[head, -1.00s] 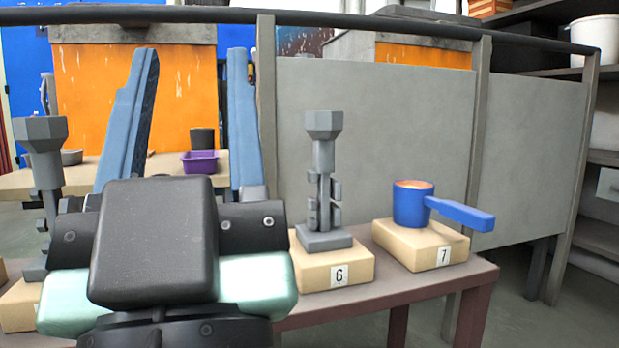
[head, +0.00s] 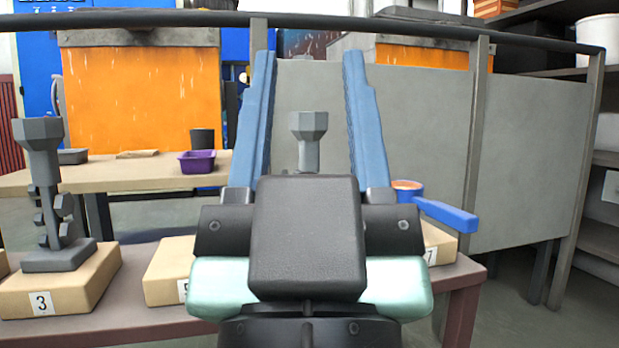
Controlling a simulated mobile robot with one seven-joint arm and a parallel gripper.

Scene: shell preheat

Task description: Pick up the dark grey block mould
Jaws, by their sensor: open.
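The dark grey block mould (head: 308,124) shows only its faceted cup and upper stem, seen between the fingers of my gripper (head: 309,65). Its lower part, with squared side pieces in the earlier frame, and its stand are hidden behind the gripper body. My gripper is open and empty, with its two blue fingers pointing away and up, one to each side of the mould in the picture. The gap in depth between fingers and mould cannot be told.
A blue ladle-like pan (head: 440,214) is close on the right, partly hidden. A purple tray (head: 198,162) sits on the back table (head: 130,176). A grey partition (head: 420,140) stands behind.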

